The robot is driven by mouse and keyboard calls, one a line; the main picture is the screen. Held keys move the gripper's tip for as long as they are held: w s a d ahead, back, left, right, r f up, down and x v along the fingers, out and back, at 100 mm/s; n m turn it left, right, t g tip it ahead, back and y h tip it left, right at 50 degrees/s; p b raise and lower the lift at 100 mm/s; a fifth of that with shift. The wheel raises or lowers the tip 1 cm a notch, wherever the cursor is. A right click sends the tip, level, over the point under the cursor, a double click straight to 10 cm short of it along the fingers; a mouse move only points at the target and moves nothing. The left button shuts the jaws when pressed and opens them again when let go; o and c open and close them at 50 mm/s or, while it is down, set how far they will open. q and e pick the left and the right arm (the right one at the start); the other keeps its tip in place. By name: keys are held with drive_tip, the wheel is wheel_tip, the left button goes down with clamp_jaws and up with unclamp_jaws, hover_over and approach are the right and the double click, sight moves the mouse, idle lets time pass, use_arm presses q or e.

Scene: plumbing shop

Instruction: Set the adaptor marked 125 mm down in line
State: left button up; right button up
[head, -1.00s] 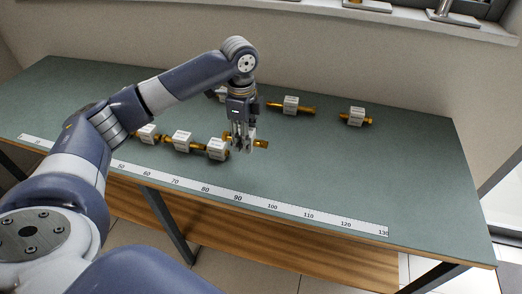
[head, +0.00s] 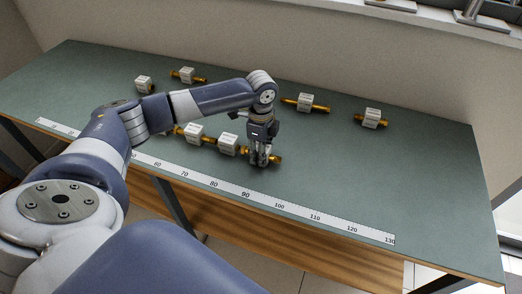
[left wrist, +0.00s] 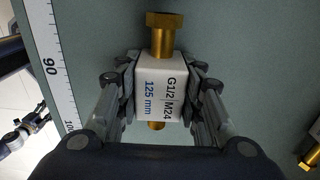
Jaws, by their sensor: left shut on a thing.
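The adaptor marked 125 mm (left wrist: 160,85) is a white block reading "G1/2 M24 125 mm", with a brass hex end and a brass stub. My left gripper (left wrist: 159,88) is shut on its white block. In the head view the left gripper (head: 262,160) is low over the table, just right of a front row of adaptors, and the held adaptor's brass end (head: 276,158) sticks out to the right. The nearest row adaptor (head: 228,144) is close on its left; another (head: 194,132) is further left. I cannot tell whether the held adaptor touches the table.
A ruler strip (head: 280,205) runs along the front edge of the green table (head: 400,180). Loose adaptors stand at the back, at left (head: 187,75), middle (head: 305,102) and right (head: 371,118). The table right of my gripper is clear.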

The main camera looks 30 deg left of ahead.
drive_tip(key=shift+w, duration=0.35)
use_arm(q)
drive_tip(key=o, duration=1)
drive_tip(key=shift+o, duration=0.8)
wheel_tip(320, 180, up, 12)
drive_tip(key=shift+r+b, duration=0.1)
drive_tip(key=shift+b, duration=0.85)
use_arm(e)
drive_tip(key=shift+s+d+f, duration=0.1)
drive_tip(key=shift+s+f, duration=0.15)
drive_tip(key=shift+f, duration=0.25)
drive_tip(key=shift+s+f, duration=0.25)
drive_tip(key=shift+f, duration=0.2)
use_arm(q)
drive_tip(key=shift+s, duration=0.1)
